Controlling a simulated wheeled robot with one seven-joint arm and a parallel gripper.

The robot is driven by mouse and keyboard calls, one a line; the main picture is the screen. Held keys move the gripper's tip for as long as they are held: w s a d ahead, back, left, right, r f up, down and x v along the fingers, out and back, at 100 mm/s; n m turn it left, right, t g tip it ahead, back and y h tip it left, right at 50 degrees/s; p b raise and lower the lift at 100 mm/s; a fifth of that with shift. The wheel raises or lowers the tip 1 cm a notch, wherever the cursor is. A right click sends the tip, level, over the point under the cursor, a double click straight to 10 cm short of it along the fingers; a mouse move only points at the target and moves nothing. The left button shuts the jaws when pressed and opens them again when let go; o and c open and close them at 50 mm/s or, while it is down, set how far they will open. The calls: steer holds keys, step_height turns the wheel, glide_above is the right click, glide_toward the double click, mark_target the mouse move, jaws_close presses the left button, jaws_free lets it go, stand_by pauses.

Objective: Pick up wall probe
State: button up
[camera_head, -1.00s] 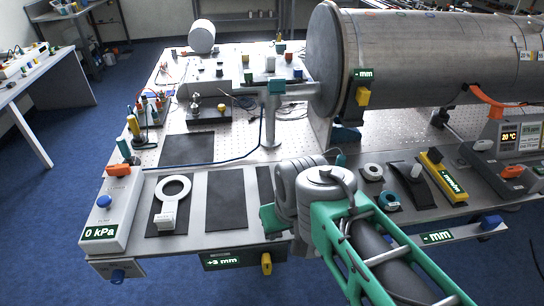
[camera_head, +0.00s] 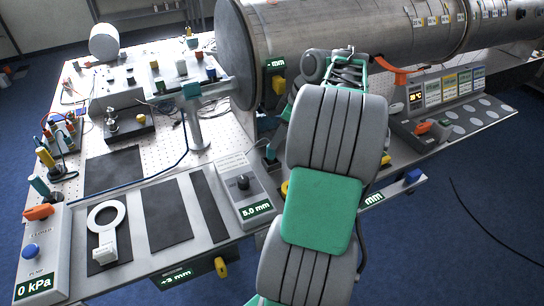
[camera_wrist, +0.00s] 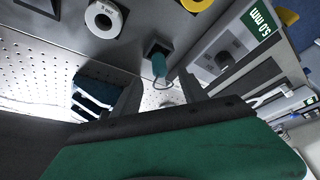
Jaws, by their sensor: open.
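A small teal piece (camera_wrist: 158,64) with a thin looped cable stands in a dark square holder in the wrist view; I take it for the wall probe, but no label shows. A teal and dark piece (camera_head: 271,154) near the pipe's foot in the head view looks like the same thing. My gripper (camera_wrist: 160,88) is open, its two dark fingers apart on either side of the teal piece's line. Nothing is seen held between them. I cannot tell whether the fingers touch it. In the head view my own arm hides the gripper.
The large metal pipe (camera_head: 340,42) lies across the back right. A grey box reading 5.0 mm (camera_head: 244,190) stands close left of my arm.

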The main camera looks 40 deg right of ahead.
mark_target(271, 155)
steer(key=x, duration=0.6)
steer(key=shift+w+a+f, duration=0.1)
steer(key=shift+w+f, duration=0.1)
steer(key=shift+f, duration=0.15)
steer(key=shift+c, duration=0.4)
jaws_close()
steer(key=shift+r, duration=0.1)
